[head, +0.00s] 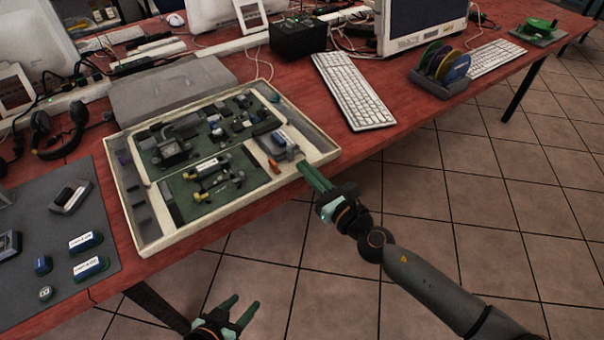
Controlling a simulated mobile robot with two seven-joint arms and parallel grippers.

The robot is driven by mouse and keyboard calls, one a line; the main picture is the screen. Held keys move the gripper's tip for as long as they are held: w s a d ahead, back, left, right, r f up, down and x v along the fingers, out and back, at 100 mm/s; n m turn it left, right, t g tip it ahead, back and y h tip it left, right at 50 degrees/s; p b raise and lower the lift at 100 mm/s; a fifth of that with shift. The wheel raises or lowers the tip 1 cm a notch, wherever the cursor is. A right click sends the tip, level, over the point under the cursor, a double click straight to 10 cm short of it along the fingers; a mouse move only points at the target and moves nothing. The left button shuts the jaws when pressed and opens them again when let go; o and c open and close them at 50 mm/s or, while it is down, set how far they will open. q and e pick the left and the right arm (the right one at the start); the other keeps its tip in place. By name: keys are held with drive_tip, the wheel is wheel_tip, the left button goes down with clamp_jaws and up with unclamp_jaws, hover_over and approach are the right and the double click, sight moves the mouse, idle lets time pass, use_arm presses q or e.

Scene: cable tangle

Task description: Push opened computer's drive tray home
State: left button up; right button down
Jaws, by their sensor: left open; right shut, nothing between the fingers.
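The opened computer (152,232) is a shallow cream case with a green board and several parts inside, lying flat on the red table. Its drive tray (279,142) appears to be the grey piece in the right-hand bay, with a small orange piece (274,166) beside it. My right gripper (303,167) is shut and empty, with its green fingers at the case's near right wall, close to the tray. I cannot tell whether they touch it. My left gripper (246,302) is open and empty, low in front of the table edge and apart from the computer.
A grey lid-like panel (178,88) lies behind the case. A keyboard (352,91) and a rack of discs (440,77) are to the right. A dark mat (55,225) with several small parts lies at left. The floor in front is clear.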

drive_tip(key=v, duration=1.1)
drive_tip(key=s+d+f+n+g+h, duration=0.35)
drive_tip(key=s+f+n, duration=0.45)
drive_tip(key=n, duration=0.8)
drive_tip(key=s+d+f+n+g+h, duration=0.2)
drive_tip(key=s+d+f+n+h, duration=0.5)
drive_tip(key=n, duration=1)
use_arm(q)
drive_tip(key=s+a+r+p, duration=0.2)
drive_tip(key=a+r+p, duration=0.1)
drive_tip(key=r+p, duration=0.8)
drive_tip(key=p, duration=0.4)
drive_tip(key=shift+r+n+y, duration=0.2)
drive_tip(key=shift+n+y, duration=0.2)
use_arm(e)
wheel_tip(320, 180, up, 9)
drive_tip(key=s+m+y, duration=0.1)
drive_tip(key=m+y, duration=0.1)
drive_tip(key=shift+s, duration=0.35)
